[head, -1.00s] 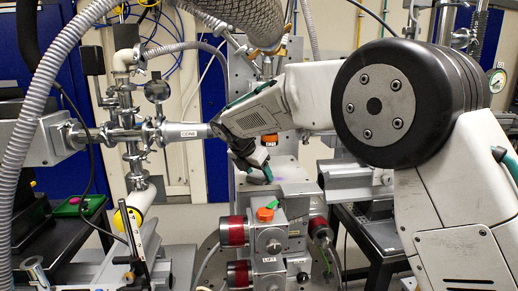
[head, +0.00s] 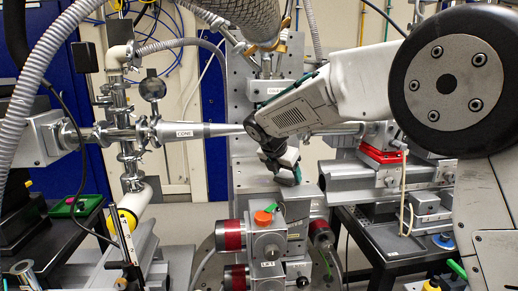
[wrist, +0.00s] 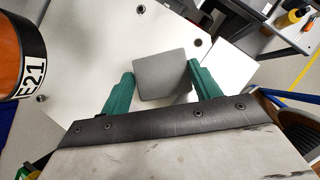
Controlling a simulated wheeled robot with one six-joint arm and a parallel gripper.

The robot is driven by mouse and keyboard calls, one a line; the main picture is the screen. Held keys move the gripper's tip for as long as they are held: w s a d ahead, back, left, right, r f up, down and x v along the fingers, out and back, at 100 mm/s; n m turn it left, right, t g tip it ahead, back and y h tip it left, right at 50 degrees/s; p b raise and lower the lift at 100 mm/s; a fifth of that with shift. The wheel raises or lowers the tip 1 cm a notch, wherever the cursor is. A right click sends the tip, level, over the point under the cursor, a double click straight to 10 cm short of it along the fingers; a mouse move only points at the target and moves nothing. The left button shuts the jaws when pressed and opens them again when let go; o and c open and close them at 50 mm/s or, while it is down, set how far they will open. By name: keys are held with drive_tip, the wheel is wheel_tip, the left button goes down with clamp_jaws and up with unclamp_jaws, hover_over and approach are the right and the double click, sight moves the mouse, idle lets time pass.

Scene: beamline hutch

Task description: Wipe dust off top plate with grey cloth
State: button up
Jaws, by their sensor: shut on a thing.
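In the wrist view, my gripper (wrist: 160,86) has its green fingers shut on the grey cloth (wrist: 162,73), which looks like a flat grey pad between them. The pale top plate (wrist: 90,60) lies beyond the cloth, with several dark holes. I cannot tell whether the cloth touches the plate. In the head view, my gripper (head: 292,173) points down over the top plate (head: 258,182) of the stage in the middle. The cloth is too small to make out there. I see no clear dust on the visible part of the plate.
A steel cone (head: 185,131) points in from the left, close to my wrist. A stage block with an orange knob (head: 263,218) and red-ringed motors (head: 229,236) stands in front. A rail (head: 370,177) lies right. An orange cylinder marked E21 (wrist: 18,60) is beside the plate.

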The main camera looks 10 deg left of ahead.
drive_tip(key=shift+w+d, duration=0.2)
drive_tip(key=shift+d, duration=0.85)
drive_tip(key=shift+w, duration=0.1)
